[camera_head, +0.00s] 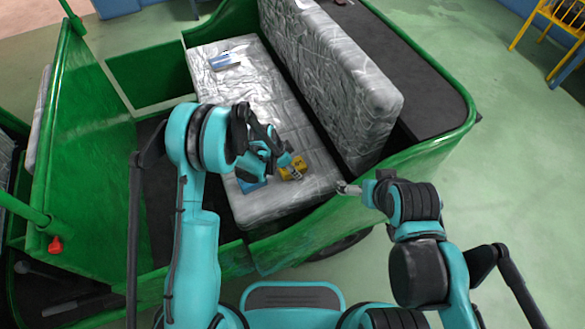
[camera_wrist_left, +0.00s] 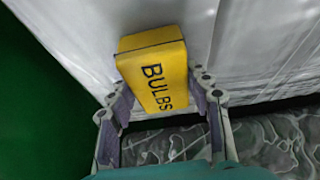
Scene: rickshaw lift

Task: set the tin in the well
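The yellow tin (camera_head: 293,169), lettered BULBS, lies on the silvery quilted seat near its near right end. It also shows in the left wrist view (camera_wrist_left: 155,70). My left gripper (camera_wrist_left: 163,92) is open, with one finger on each side of the tin's near end; I cannot tell whether they touch it. In the head view my left arm partly covers the tin. A dark sunken floor space (camera_head: 160,205) lies left of the seat inside the green rickshaw body, partly hidden by my left arm. My right gripper (camera_head: 347,188) is by the seat's right end, apart from the tin; its opening is unclear.
A blue item (camera_head: 224,62) lies at the far end of the seat (camera_head: 270,105), another (camera_head: 250,184) near the tin. The backrest (camera_head: 335,80) rises on the right, with a dark deck (camera_head: 410,70) behind it. Green side panels (camera_head: 85,150) bound the rickshaw.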

